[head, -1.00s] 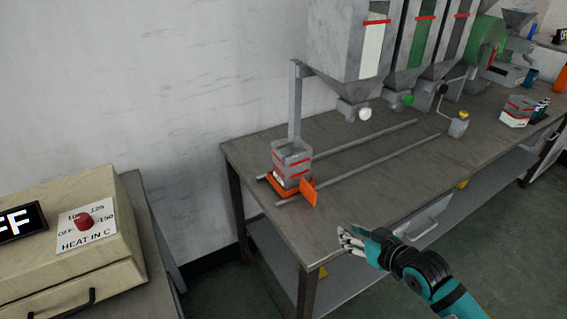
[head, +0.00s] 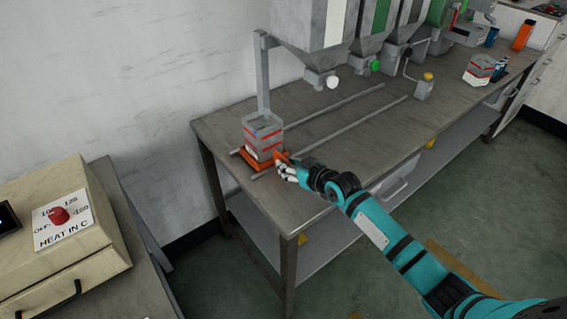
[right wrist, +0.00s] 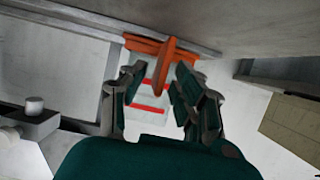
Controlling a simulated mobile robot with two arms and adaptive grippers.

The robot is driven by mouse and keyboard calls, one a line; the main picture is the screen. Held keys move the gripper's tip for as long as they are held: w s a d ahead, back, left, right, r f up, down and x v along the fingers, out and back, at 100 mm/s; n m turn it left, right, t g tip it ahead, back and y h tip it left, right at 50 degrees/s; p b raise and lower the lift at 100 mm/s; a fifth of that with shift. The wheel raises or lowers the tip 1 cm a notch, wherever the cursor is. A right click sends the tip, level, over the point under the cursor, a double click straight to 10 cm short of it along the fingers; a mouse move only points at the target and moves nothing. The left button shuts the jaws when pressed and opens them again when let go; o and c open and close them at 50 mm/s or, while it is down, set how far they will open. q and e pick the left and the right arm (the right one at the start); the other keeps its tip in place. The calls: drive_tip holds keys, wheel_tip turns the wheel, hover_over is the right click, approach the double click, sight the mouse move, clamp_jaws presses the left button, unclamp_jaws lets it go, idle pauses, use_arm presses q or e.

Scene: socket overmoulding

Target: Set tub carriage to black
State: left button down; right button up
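The tub carriage (head: 249,166) is an orange plate at the left end of two rails on the bench. A grey tub with red stripes (head: 262,138) stands upright on it. The carriage's orange handle plate (head: 283,158) is at its front right. My right gripper (head: 284,170) is at this handle, its arm coming from the lower right. In the right wrist view the fingers (right wrist: 158,85) are apart, with the orange handle (right wrist: 169,62) reaching towards the space between them; contact cannot be told. The tub shows behind the fingers. My left gripper is not in view.
Two parallel rails (head: 350,132) run right along the bench (head: 335,165). Hoppers with white (head: 335,22), green (head: 381,14) and dark windows hang above. A white knob (head: 332,82) and a green knob (head: 375,65) show below. A cream heater box (head: 95,230) stands at left.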

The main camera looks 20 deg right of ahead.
drive_tip(key=shift+x, duration=1.45)
drive_tip(key=shift+c, duration=0.3)
clamp_jaws()
